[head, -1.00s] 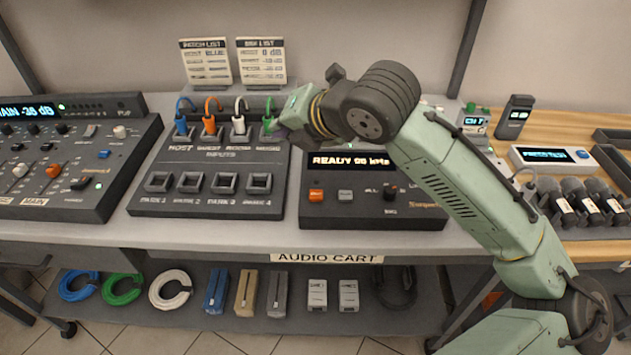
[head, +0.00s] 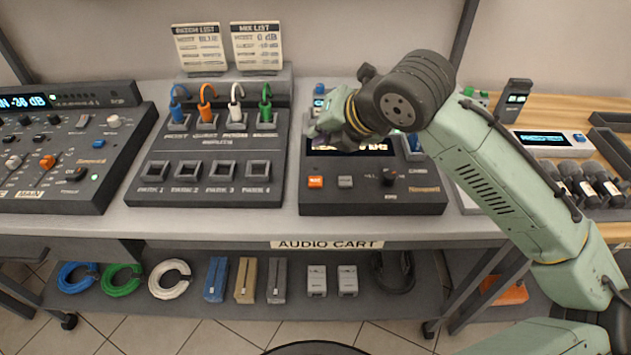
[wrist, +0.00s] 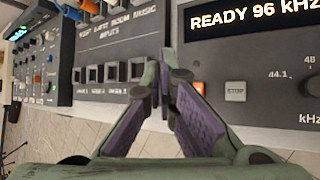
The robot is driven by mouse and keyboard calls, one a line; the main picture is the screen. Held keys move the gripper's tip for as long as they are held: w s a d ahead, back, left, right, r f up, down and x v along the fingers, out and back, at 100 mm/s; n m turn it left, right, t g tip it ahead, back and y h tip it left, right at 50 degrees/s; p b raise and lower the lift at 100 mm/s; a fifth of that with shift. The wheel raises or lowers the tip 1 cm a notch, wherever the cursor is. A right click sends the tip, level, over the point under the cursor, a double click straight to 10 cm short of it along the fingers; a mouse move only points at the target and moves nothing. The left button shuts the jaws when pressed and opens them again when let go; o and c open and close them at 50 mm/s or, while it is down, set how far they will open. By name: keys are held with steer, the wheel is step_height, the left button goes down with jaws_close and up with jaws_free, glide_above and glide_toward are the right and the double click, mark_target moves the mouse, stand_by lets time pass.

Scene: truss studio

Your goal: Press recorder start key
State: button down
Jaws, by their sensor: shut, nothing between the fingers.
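The dark recorder (head: 428,178) sits on the cart top, right of the patch panel. Its lit display reads "READY 96 kHz" in the wrist view and is partly covered by my arm in the head view. An orange key marked REC (head: 316,182) is at its front left, with a grey key (head: 345,182) beside it. In the wrist view the grey key (wrist: 235,91) is clear, while only a sliver of orange (wrist: 198,87) shows beside my finger. My gripper (head: 316,133) is shut and empty, above the recorder's left side, behind the orange key in the picture.
The patch panel (head: 208,190) stands left of the recorder, with blue, orange, white and green plugs in its inputs. A mixer (head: 70,155) is farther left. A knob (head: 389,177) stands on the recorder's right half. The cart's front edge (head: 220,218) is clear.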

mark_target(319, 179)
step_height(319, 179, down, 8)
steer(key=b, duration=0.5)
steer(key=shift+r, duration=0.25)
stand_by(0.9)
steer(key=shift+f+b, duration=0.4)
steer(key=shift+b, duration=0.15)
steer(key=shift+f+b, duration=0.4)
steer(key=shift+r, duration=0.15)
stand_by(0.5)
steer(key=shift+r+p, duration=0.6)
steer(key=shift+r, duration=0.05)
steer(key=shift+r+p, duration=1.8)
steer(key=shift+r, duration=0.75)
